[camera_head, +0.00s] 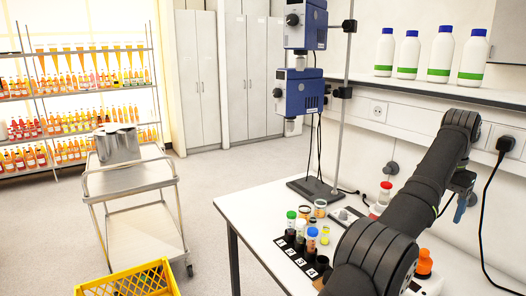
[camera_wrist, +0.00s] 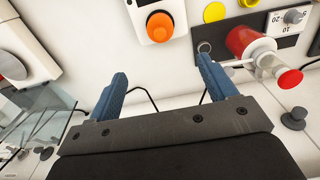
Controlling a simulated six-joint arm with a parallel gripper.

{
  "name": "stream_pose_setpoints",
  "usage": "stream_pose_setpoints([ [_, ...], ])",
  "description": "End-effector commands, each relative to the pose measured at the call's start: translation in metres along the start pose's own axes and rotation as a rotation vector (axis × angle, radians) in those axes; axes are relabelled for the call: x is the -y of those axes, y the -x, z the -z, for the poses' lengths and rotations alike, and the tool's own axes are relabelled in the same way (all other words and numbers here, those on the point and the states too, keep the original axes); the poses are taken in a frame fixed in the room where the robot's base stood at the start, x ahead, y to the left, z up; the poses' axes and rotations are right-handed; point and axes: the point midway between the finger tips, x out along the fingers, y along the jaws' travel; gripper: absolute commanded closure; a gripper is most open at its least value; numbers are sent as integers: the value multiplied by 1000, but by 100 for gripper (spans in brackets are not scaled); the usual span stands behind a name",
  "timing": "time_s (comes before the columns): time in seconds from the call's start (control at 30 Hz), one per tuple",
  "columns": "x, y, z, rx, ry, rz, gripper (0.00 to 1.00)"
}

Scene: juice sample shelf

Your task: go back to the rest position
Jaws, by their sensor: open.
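My gripper (camera_wrist: 161,68) shows in the wrist view with its two blue fingers spread wide apart. Nothing is between the fingers. In the head view my dark arm rises from the bottom right, and a blue part of the gripper (camera_head: 461,207) shows below the raised joint at the right, over the white table (camera_head: 250,213). The fingertips are hard to make out there.
Capped vials (camera_head: 311,240) stand in a black numbered rack on the table, left of my arm. A metal stand (camera_head: 342,110) carries blue devices (camera_head: 304,92). White bottles (camera_head: 440,55) line the wall shelf.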

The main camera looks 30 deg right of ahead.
Motion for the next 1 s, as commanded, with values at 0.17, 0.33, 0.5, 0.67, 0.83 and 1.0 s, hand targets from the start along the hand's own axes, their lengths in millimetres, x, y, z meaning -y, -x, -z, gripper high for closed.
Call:
stream_pose_setpoints([
  [0.17, 0, -8, 0, 2, 0, 0, 23],
  [0.33, 0, -21, 0, 2, 0, 0, 23],
  [0.5, 0, -41, 0, 3, 0, 0, 23],
  [0.67, 0, -66, 0, 4, 0, -1, 23],
  [0.83, 0, -97, -1, 4, 0, -1, 23],
  [1.0, 0, -131, 0, 3, 0, -1, 23],
])
